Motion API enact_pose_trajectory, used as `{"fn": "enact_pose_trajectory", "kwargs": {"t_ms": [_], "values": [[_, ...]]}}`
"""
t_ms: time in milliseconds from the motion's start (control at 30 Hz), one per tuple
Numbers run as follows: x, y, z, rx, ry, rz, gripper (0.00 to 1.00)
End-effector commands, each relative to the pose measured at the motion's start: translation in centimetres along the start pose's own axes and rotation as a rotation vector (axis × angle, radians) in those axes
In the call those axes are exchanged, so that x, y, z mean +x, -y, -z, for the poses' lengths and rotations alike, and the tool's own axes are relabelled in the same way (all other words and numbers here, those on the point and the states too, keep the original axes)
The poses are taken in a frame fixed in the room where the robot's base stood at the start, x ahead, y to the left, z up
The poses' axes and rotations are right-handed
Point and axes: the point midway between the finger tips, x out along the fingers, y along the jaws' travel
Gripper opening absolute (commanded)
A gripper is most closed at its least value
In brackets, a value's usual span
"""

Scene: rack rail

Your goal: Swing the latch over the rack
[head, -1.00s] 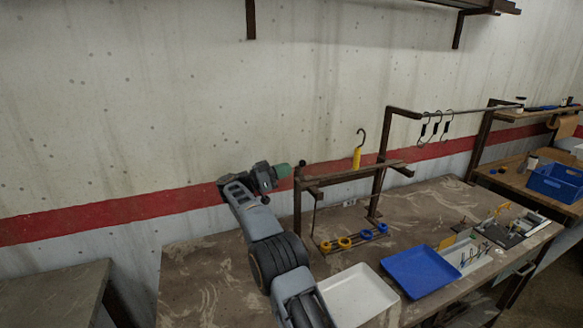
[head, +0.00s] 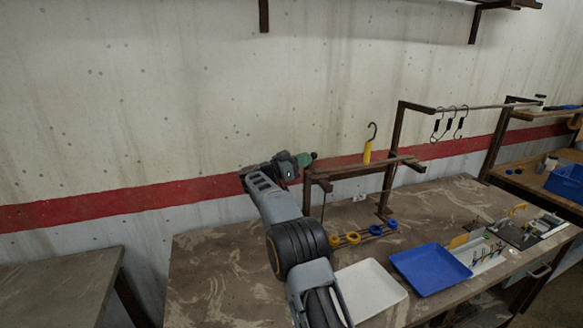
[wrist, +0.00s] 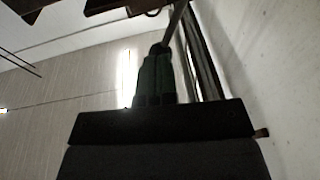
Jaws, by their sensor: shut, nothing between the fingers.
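The rack (head: 365,171) is a dark brown rail frame standing on the bench, with a yellow-handled hook (head: 367,153) upright on it. My gripper (head: 308,159) has green fingers and is at the rack's left end, just above a dark upright post (head: 306,195). The fingers, also seen in the wrist view (wrist: 153,78), are shut and empty. A thin brown bar (wrist: 176,22) runs up from behind the fingertips there; I cannot tell whether they touch it. I cannot clearly make out the latch; the gripper partly hides that end of the rack.
Yellow and blue rings (head: 354,237) lie below the rack. A white tray (head: 370,292) and a blue tray (head: 430,269) sit at the bench front. Several S-hooks hang from a rail (head: 480,107) at the right. The bench's left part (head: 215,265) is clear.

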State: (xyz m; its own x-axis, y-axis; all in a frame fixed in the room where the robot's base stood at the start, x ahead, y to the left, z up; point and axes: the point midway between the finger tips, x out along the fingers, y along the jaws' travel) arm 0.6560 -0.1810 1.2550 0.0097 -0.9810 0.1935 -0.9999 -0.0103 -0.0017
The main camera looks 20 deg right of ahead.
Motion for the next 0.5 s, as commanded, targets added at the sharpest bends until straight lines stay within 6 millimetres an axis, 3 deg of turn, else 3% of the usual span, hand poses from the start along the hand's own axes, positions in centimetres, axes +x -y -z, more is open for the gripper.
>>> {"fn": "enact_pose_trajectory", "kwargs": {"t_ms": [167, 500], "values": [[2.4, -1.1, -0.4, -0.001, 0.002, 0.006, 0.00], [2.4, -1.1, -0.5, 0.001, 0.001, 0.009, 0.00]]}}
